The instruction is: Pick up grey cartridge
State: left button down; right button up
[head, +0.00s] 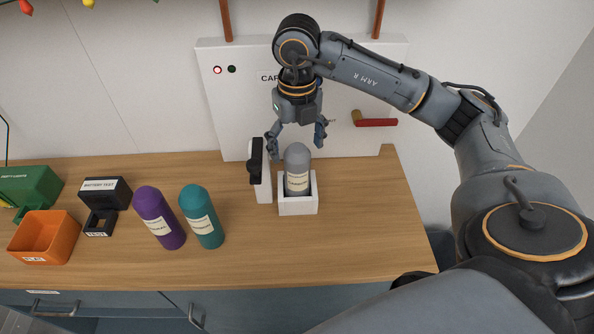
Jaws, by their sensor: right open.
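The grey cartridge (297,170) stands upright in a small white open-topped holder (298,207) on the wooden counter. It has a rounded top and a pale label. My right gripper (297,143) is open, pointing down, with its fingers spread around or just above and behind the cartridge's top. I cannot tell whether the fingers touch it. My left gripper is not in view.
A white upright plate with a black part (257,170) stands left of the holder. Purple (160,218) and teal (202,216) cartridges, a black battery tester (104,196), an orange bin (44,237) and a green bin (30,186) stand further left. A white panel (225,110) with a red-handled valve (376,122) rises behind.

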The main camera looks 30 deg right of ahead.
aim_at(297, 169)
jog(key=shift+s+f, duration=0.1)
jog(key=shift+f, duration=0.6)
notch_tip(297, 169, down, 6)
jog(key=shift+r+p, duration=0.25)
jog(key=shift+p, duration=0.75)
jog(key=shift+f, duration=0.35)
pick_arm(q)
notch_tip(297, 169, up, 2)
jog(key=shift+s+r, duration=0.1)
pick_arm(e)
jog(key=c, duration=1.3)
